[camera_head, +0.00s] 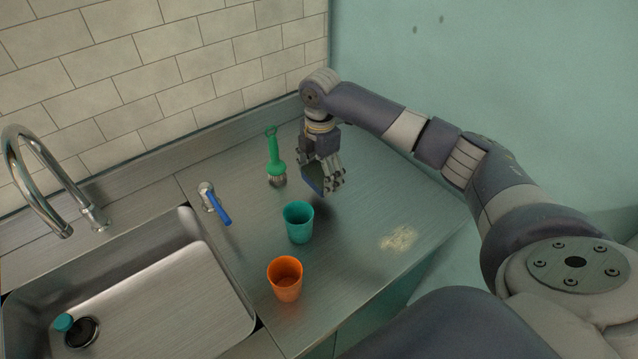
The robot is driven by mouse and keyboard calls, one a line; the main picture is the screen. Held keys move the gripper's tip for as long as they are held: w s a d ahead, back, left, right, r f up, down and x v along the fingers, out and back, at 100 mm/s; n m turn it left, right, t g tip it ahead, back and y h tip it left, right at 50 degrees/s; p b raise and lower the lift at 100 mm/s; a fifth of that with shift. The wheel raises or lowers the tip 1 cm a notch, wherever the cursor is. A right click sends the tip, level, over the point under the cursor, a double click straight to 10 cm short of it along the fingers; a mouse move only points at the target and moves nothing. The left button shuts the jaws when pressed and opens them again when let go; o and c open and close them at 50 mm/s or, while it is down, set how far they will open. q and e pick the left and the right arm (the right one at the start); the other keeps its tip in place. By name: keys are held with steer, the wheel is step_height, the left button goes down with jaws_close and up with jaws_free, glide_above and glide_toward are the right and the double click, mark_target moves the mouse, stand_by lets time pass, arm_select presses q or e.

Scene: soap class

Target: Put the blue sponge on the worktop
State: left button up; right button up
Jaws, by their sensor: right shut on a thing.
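The blue sponge (313,178) is between the fingers of my right gripper (323,183), mostly covered by them. The gripper is shut on it and points down over the steel worktop (362,207), behind and right of the teal cup. A shadow lies on the worktop below; I cannot tell whether the sponge touches the surface. My left gripper is not in view.
A teal cup (298,222) and an orange cup (285,279) stand on the worktop. A pale stain (398,239) marks the right side. The sink (160,290) is at left.

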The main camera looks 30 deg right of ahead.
mark_target(319, 181)
step_height(319, 181, down, 3)
steer(key=shift+w+f+p, duration=0.1)
steer(key=shift+p, duration=0.25)
steer(key=shift+w+f, duration=0.1)
steer(key=shift+f, duration=0.85)
steer(key=o, duration=1)
steer(key=shift+c, duration=0.2)
steer(key=shift+r, duration=0.3)
step_height(319, 181, up, 10)
steer(key=b, duration=0.2)
steer(key=shift+r+b, duration=0.2)
steer(key=shift+b, duration=0.15)
steer(key=shift+r, duration=0.55)
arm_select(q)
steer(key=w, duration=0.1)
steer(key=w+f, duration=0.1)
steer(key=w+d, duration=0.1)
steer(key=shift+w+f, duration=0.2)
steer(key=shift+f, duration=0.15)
